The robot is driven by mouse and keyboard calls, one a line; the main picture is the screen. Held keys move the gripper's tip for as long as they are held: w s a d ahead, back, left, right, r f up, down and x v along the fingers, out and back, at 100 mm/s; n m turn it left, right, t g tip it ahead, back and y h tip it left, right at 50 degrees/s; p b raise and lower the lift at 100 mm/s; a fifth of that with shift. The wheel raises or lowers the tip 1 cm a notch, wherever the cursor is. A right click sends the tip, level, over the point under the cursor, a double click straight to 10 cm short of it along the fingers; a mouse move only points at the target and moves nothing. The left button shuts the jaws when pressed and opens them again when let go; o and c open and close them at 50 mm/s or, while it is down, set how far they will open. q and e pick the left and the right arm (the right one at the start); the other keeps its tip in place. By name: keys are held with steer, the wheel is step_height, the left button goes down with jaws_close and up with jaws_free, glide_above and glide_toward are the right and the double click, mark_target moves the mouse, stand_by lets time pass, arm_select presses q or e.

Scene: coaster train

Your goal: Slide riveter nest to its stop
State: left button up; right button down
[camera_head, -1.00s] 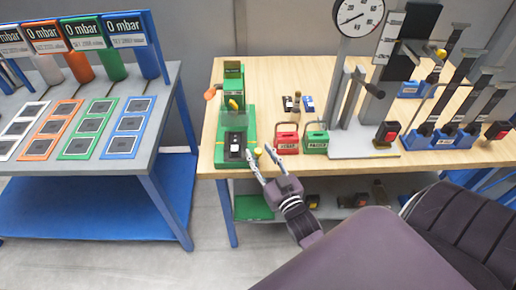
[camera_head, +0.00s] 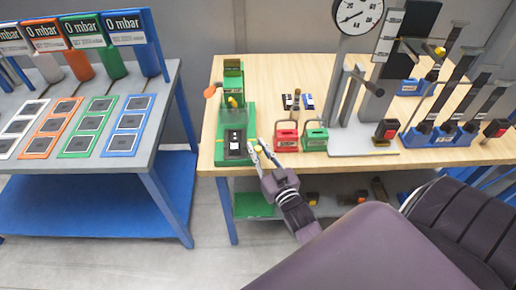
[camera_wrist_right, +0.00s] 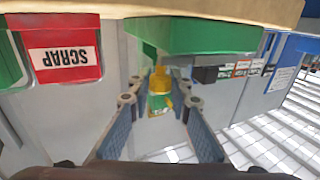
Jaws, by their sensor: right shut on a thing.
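The green riveter (camera_head: 233,85) stands at the left end of the wooden table. Its nest (camera_head: 236,143), a dark plate with pale parts on it, lies on the green base. A yellow knob (camera_head: 258,149) sits at the right side of the base and also shows in the right wrist view (camera_wrist_right: 160,80). My right gripper (camera_head: 264,151) is shut on the yellow knob, with its fingers (camera_wrist_right: 160,112) on either side of it. The knob's link to the nest is not clear. My left gripper is out of view.
A red scrap box (camera_head: 287,137) and a green box (camera_head: 314,138) stand close to the right of my right gripper. A dial gauge stand (camera_head: 360,140) is farther right. An orange-ended lever (camera_head: 210,92) sticks out left of the riveter.

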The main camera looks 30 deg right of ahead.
steer(key=w+d, duration=0.1)
steer(key=w, duration=0.1)
steer(key=w+d, duration=0.1)
steer(key=w+d+b, duration=0.1)
steer(key=w, duration=0.1)
steer(key=shift+w+d, duration=0.25)
steer(key=shift+w, duration=0.1)
steer(key=shift+s, duration=0.1)
steer(key=c, duration=1.7)
jaws_free()
steer(key=shift+c, duration=0.2)
steer(key=shift+s+a, duration=0.1)
steer(key=s+a, duration=0.1)
steer(key=s, duration=1)
steer(key=shift+s+a, duration=0.35)
steer(key=shift+a, duration=0.05)
